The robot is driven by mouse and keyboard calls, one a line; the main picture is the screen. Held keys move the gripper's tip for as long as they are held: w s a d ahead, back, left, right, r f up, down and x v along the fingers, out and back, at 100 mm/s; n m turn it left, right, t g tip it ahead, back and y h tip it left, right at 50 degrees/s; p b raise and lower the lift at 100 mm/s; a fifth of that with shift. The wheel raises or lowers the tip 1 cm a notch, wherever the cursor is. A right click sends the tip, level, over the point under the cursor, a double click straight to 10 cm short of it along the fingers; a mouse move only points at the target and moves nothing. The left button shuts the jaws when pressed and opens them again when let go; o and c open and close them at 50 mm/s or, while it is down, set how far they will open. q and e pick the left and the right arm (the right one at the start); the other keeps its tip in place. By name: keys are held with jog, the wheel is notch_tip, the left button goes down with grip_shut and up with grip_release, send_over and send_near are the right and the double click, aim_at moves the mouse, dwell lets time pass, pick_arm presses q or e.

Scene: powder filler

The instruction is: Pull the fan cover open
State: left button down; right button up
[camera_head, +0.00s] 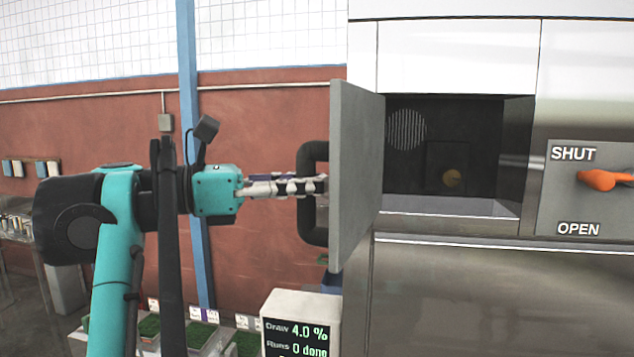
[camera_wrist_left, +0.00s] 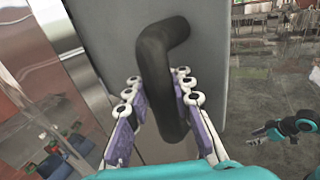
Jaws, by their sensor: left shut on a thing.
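The fan cover (camera_head: 350,175) is a grey panel standing out from the machine front, swung open at the left side of a dark recess (camera_head: 470,140). Its black bar handle (camera_head: 311,236) is on the cover's left face. My left gripper (camera_head: 316,187) comes in from the left and is shut on this handle. In the left wrist view its fingers lie on both sides of the handle (camera_wrist_left: 160,60), in front of the grey cover (camera_wrist_left: 215,45). A small teal and black part (camera_wrist_left: 285,129) at that view's right edge looks like my right gripper; its fingers are too small to read.
An orange lever (camera_head: 603,180) points left beside the SHUT and OPEN labels. A display box (camera_head: 300,315) stands below the cover. A blue post (camera_head: 188,60) stands behind my left arm.

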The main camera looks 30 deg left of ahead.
pick_arm(q)
jog(key=shift+h, duration=0.3)
pick_arm(e)
jog(key=shift+s, duration=0.3)
pick_arm(q)
jog(key=c, duration=1.4)
grip_release()
jog(key=shift+s, duration=0.15)
jog(key=shift+o, duration=0.5)
jog(key=shift+s+r, duration=0.1)
jog(key=shift+s, duration=0.35)
jog(key=shift+a, duration=0.3)
jog(key=v, duration=0.7)
jog(key=shift+s, duration=0.15)
pick_arm(e)
jog(key=shift+s, duration=0.2)
pick_arm(q)
jog(key=shift+s+d+r, duration=0.1)
jog(key=shift+d, duration=0.05)
